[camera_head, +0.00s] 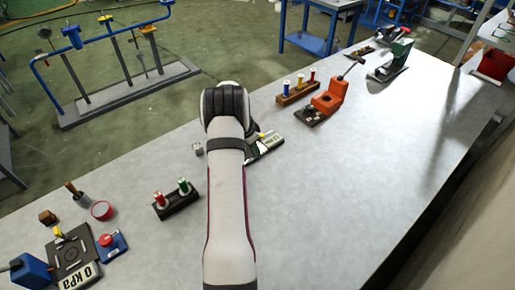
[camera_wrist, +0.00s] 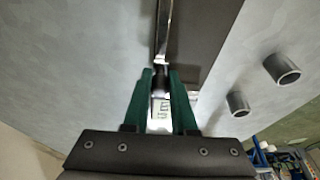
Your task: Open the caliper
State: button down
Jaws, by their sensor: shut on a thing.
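The caliper lies on the pale workbench, partly hidden by my arm in the head view; its base and display end (camera_head: 266,143) show just right of the arm. In the wrist view, its metal bar (camera_wrist: 163,28) runs up from between my fingertips, and a pale display with green marks (camera_wrist: 159,115) shows between the fingers. My gripper (camera_wrist: 161,72) has two green fingers, shut on a metal part of the caliper. Exactly which part they grip is hard to tell. In the head view the gripper is hidden behind my arm.
A block with red and green knobs (camera_head: 176,198) stands left of my arm; an orange device (camera_head: 330,96) stands to the right. The right bench surface (camera_head: 345,190) is clear.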

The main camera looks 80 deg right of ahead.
jog(key=shift+w+a, duration=0.1)
dwell(0.3)
jog(key=shift+w+a, duration=1.9)
jog(key=c, duration=0.7)
grip_release()
notch_tip(320, 180, up, 7)
jog(key=shift+r, duration=0.1)
dwell(0.4)
